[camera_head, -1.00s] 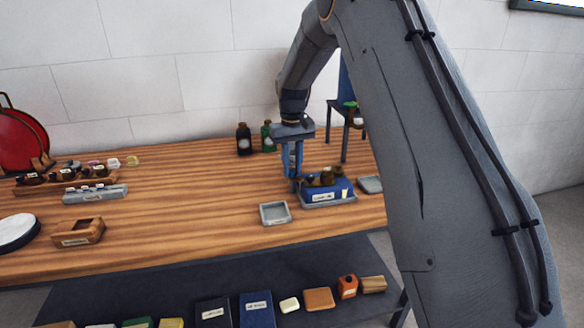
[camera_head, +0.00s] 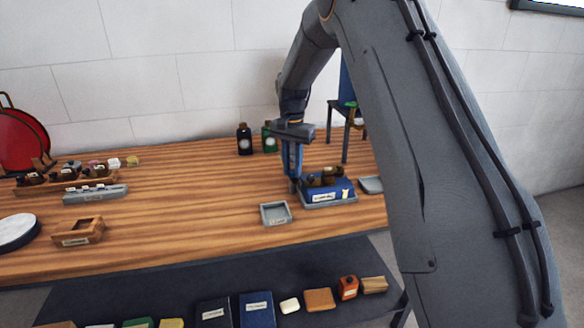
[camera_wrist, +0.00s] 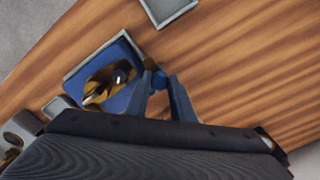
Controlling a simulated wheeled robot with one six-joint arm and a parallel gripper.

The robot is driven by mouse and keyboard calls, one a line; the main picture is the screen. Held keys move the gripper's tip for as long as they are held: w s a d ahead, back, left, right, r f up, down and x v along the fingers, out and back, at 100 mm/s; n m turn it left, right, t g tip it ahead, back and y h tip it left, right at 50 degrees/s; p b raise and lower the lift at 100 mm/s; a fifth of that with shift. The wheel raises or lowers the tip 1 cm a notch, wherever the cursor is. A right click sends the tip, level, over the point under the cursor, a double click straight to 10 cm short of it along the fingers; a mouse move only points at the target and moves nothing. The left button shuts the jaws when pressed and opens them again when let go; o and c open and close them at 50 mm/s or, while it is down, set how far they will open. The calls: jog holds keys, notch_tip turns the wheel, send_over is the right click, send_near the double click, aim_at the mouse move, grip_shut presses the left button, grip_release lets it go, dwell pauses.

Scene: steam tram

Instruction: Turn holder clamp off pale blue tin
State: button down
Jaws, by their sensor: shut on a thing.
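The holder is a blue block (camera_head: 345,184) on a grey base, with dark brown round pieces on top and a white label in front. In the wrist view the blue block (camera_wrist: 122,101) lies left of my fingers. My gripper (camera_head: 294,186) points down at the holder's left end. I cannot make out a pale blue tin clearly; the brown pieces cover part of the block.
A grey open tray (camera_head: 275,213) stands just left of the holder, and another grey tray (camera_head: 371,185) close at right. Dark (camera_head: 244,140) and green (camera_head: 269,138) bottles stand behind. The table's front edge is near.

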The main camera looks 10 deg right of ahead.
aim_at(292, 171)
jog(key=shift+r+m, duration=0.1)
jog(key=shift+m, duration=0.4)
jog(key=c, duration=1.5)
grip_release()
jog(key=shift+r+b, duration=1)
jog(key=shift+r, duration=2.85)
jog(key=s+f+n, duration=0.3)
jog(key=s, duration=0.8)
jog(key=s+f+n, duration=0.3)
jog(key=s+f, duration=0.1)
jog(key=s, duration=0.8)
jog(key=s+f+n, duration=0.3)
jog(key=s, duration=0.9)
jog(key=shift+s+d+f+t, duration=0.15)
jog(key=shift+f+t, duration=0.05)
jog(key=shift+t, duration=0.2)
